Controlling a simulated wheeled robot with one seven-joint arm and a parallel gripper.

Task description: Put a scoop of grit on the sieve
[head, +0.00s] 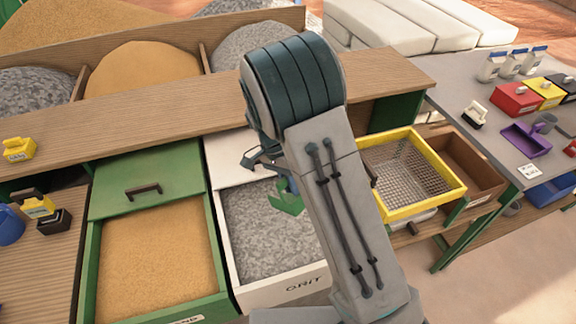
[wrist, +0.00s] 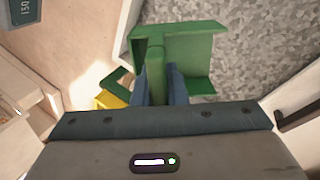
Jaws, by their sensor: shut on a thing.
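My gripper (head: 272,172) is shut on a green scoop (head: 289,201), with its fingers (wrist: 160,88) around the handle. In the wrist view the scoop (wrist: 190,60) shows as green walls, with grey grit behind it. The scoop is over the open white drawer of grit (head: 262,235), marked "GRIT" on its front. The sieve (head: 458,188), a yellow frame with a metal mesh, is to the right of my arm. Its mesh looks bare, and my arm hides part of its left side.
A green drawer of sand (head: 155,255) lies open left of the grit. A wooden counter (head: 180,100) runs behind, with heaps of sand and gravel beyond. A brown box (head: 470,160) adjoins the sieve. A grey table (head: 480,85) with colored containers is at right.

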